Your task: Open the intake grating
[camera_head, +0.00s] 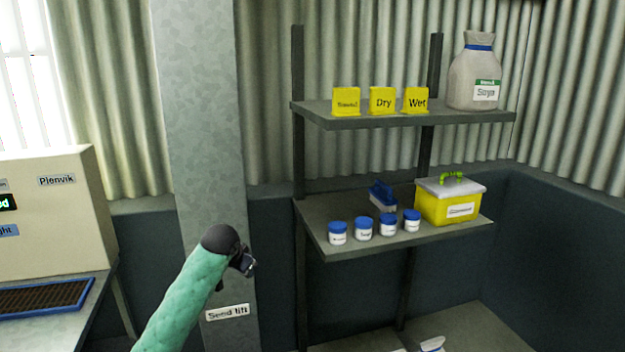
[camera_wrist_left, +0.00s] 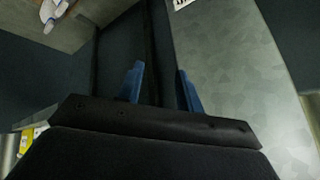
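A dark slatted grating (camera_head: 42,298) in a blue frame lies flat at the lower left of the head view, on a grey surface in front of a beige cabinet. No label on it shows, so I cannot tell if it is the intake grating. My left gripper (camera_head: 245,263) is well to its right, in front of the grey pillar labelled "Seed lift". In the left wrist view its two blue fingers (camera_wrist_left: 160,88) stand apart with nothing between them. My right gripper is not in view.
The grey pillar (camera_head: 200,120) stands close to my left gripper. A shelf unit (camera_head: 400,123) on the right holds yellow signs, a sack (camera_head: 476,75), blue-lidded jars and a yellow box (camera_head: 447,205). The beige cabinet (camera_head: 50,220) stands at the left.

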